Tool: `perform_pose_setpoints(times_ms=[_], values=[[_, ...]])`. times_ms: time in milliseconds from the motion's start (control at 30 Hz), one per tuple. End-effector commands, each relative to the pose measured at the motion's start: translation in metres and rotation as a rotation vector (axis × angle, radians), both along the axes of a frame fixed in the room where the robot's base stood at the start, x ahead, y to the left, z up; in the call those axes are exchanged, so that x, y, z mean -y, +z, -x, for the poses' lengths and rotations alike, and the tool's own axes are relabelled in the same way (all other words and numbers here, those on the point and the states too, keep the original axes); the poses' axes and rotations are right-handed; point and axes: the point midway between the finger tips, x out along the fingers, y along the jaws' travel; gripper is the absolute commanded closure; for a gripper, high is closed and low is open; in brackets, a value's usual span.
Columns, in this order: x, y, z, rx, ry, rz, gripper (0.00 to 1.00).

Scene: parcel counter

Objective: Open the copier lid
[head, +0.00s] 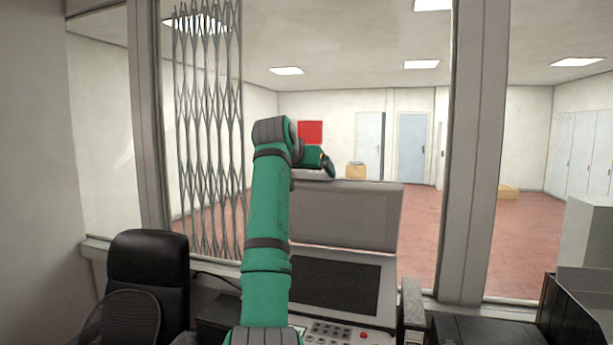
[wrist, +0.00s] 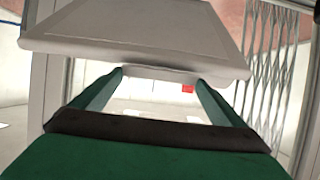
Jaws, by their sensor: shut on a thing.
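The copier lid (head: 345,217) stands raised, close to upright, behind the dark copier glass (head: 335,285) in the head view. My gripper (head: 328,170) is at the top left of the lid's free edge, partly hidden behind my green wrist. In the wrist view the lid (wrist: 130,32) fills the upper middle, and the two green fingers of my gripper (wrist: 161,76) reach its near edge. They are shut on a pale lip along that edge. The fingertips are partly hidden by the lid.
The copier's button panel (head: 335,331) with a red button is at the front. A black office chair (head: 148,270) stands to the left. A folding metal grille (head: 207,130) and window posts (head: 475,150) stand behind the counter. A dark tray (head: 580,310) is at the right.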

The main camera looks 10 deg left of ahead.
Motion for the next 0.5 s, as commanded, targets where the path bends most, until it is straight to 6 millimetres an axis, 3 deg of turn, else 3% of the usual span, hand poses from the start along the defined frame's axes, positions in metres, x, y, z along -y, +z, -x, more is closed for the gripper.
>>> perform_pose_setpoints(times_ms=[233, 267, 500], values=[[-0.0017, 0.0057, 0.0011, 0.011, 0.003, 0.0, 0.46], [-0.0017, 0.0057, 0.0011, 0.011, 0.003, 0.0, 0.0], [-0.0026, 0.0032, 0.0011, 0.006, 0.004, 0.0, 0.0]])
